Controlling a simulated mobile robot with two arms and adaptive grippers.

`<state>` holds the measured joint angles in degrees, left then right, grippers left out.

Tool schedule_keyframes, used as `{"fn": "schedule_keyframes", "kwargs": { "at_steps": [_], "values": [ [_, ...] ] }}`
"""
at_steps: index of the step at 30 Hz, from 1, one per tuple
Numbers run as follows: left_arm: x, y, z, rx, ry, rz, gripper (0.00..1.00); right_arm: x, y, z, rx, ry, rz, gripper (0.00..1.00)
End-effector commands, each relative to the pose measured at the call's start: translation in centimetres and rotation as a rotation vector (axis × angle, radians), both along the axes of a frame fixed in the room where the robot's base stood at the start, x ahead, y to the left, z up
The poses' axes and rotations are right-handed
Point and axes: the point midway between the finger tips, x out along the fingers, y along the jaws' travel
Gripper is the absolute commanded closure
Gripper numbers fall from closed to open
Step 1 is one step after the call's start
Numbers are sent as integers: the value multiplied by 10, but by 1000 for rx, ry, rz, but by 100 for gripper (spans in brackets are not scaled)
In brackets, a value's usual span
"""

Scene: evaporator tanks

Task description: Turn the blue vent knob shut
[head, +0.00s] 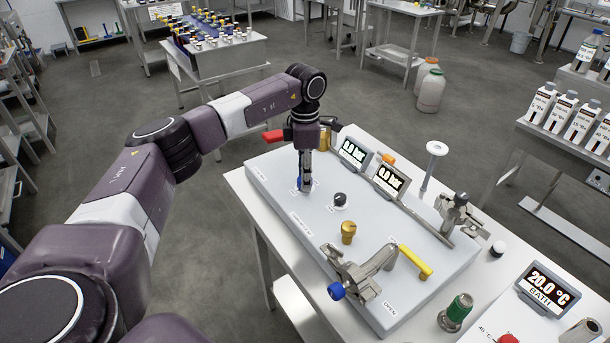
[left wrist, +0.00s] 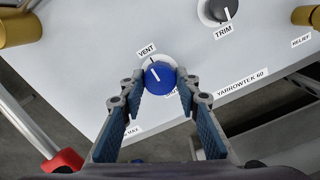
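The blue vent knob (left wrist: 160,78) sits on the pale panel (head: 281,203), with its white pointer line toward the upper left, near the VENT label (left wrist: 147,50). In the head view the knob is mostly hidden by my left gripper (head: 304,186), which points down onto it from above. In the left wrist view the two fingertips of my left gripper (left wrist: 163,83) stand on either side of the knob, very close to its edges. I cannot tell whether they press on it. A label below the knob is partly hidden. My right gripper is not in view.
A black trim knob (head: 340,199) is beside the vent knob. A brass fitting (head: 348,232), a yellow handle (head: 415,261) and metal clamps (head: 358,274) stand further right. Two pressure displays (head: 390,180) stand at the panel's back edge.

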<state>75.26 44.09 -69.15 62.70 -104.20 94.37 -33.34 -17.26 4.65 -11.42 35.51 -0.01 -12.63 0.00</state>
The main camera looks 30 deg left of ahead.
Motion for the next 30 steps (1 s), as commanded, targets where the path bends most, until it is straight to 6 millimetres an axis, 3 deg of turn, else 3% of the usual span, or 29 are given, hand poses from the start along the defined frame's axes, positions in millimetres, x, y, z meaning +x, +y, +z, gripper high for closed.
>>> {"fn": "schedule_keyframes", "kwargs": {
  "at_steps": [4, 14, 30],
  "values": [
    [0, 0, 0, 0, -1, 0, 94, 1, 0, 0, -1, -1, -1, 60],
    [1, 0, 1, -1, -2, 50, 94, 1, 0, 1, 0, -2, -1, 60],
    [1, 0, 2, -2, -4, 480, 94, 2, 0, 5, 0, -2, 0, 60]
  ]
}}
